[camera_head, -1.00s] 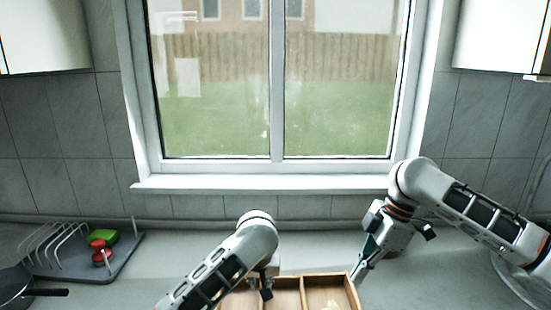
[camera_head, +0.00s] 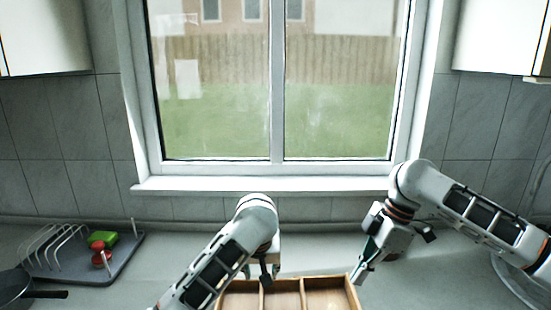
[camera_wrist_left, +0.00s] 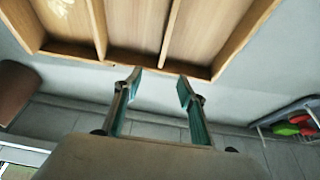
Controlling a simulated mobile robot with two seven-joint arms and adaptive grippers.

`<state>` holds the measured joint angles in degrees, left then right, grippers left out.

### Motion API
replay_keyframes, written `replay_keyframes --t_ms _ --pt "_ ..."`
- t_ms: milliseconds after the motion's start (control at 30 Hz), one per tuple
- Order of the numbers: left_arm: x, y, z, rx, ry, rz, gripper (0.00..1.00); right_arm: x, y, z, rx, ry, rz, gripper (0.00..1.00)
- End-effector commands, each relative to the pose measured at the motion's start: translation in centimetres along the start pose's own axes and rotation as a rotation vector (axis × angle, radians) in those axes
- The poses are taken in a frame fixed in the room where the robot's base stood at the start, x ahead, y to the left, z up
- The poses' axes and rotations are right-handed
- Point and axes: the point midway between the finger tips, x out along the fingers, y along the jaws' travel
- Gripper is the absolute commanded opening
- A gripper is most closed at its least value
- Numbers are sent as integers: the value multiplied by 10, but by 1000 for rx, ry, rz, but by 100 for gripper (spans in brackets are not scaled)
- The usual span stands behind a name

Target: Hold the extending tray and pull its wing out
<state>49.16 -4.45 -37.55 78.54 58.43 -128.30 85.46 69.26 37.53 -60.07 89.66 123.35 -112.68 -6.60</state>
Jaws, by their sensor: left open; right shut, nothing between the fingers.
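The wooden tray (camera_head: 318,278) with its compartments lies on the counter at the bottom centre of the head view, cut off by the frame edge. In the left wrist view its rim (camera_wrist_left: 70,52) and dividers fill the top. My left gripper (camera_wrist_left: 160,84) is open and empty, its fingertips just off the tray's far rim. In the head view my left arm partly hides this gripper and the tray's left side. My right gripper (camera_head: 357,279) is shut and empty at the tray's back right corner; I cannot tell whether it touches. The wing is not distinguishable.
A grey dish rack (camera_head: 75,262) with a green item (camera_head: 103,238) and a red item (camera_head: 101,256) stands at the left. A dark pan (camera_head: 20,288) is at the far left. The window wall closes off the back. A round clear item (camera_head: 515,285) is at the right edge.

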Motion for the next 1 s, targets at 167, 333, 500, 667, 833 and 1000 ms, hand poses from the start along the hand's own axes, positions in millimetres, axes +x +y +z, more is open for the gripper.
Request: replay_keyframes --t_ms 167,333,500,667,833,1000 --pt "0 0 0 0 0 0 40 0 0 0 0 0 0 0" --pt "-7 1 0 1 0 1 40 0 0 0 0 0 0 0" --pt "-28 2 0 0 0 5 40 0 0 0 0 0 0 0" --pt "-51 2 0 0 0 5 40 0 0 0 0 0 0 0" --pt "-68 2 0 1 0 3 40 0 0 0 0 0 0 0" --pt "-74 0 0 0 -1 0 40 0 0 0 0 0 0 0"
